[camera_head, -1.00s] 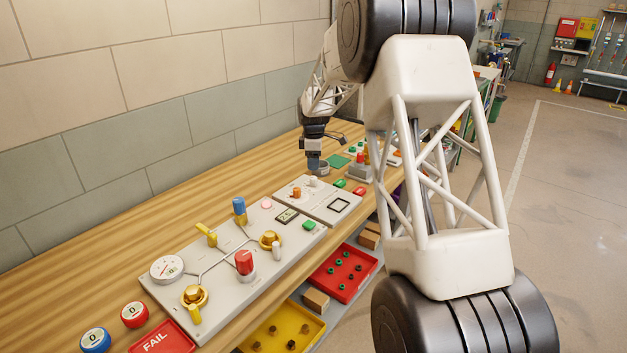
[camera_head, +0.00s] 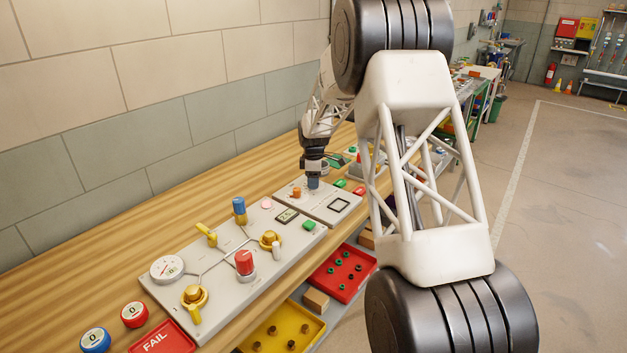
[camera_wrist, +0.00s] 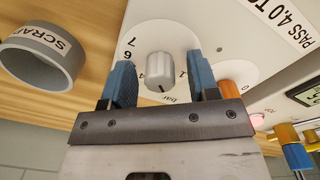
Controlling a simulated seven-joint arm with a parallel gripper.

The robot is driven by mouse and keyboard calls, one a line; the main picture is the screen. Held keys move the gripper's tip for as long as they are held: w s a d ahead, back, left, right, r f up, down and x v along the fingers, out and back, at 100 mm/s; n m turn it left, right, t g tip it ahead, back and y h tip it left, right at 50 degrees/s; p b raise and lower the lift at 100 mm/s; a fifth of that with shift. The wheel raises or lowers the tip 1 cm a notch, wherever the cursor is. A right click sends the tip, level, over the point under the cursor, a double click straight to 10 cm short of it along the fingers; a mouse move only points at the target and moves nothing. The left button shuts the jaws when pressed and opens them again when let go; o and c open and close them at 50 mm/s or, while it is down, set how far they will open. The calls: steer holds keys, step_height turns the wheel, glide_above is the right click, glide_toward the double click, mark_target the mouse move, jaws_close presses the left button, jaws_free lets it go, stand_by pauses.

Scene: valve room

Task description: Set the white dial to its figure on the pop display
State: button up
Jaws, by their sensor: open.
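The pale grey-white dial (camera_wrist: 160,78) stands on a white scale disc in the wrist view, with a short dark mark on its lower part as pictured. In the head view my gripper (camera_head: 313,185) is over the far panel (camera_head: 318,210) and hides the dial. A small digital display (camera_head: 286,215) is on the near panel; it is partly cut off in the wrist view (camera_wrist: 306,92), its reading unclear.
An orange knob (camera_wrist: 228,90) is close to the right finger. A grey ring marked SCRAP (camera_wrist: 42,58) stands on the bench at left. The near panel carries a gauge (camera_head: 167,268), a red knob (camera_head: 244,262) and yellow valves. A square black frame (camera_head: 338,206) is beside the gripper.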

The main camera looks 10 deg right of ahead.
steer(key=c, duration=0.9)
steer(key=shift+m, duration=0.5)
steer(key=m, duration=0.3)
steer(key=shift+m, duration=0.4)
steer(key=m, duration=0.8)
steer(key=shift+f, duration=0.1)
steer(key=m, duration=0.5)
steer(key=shift+a, duration=0.1)
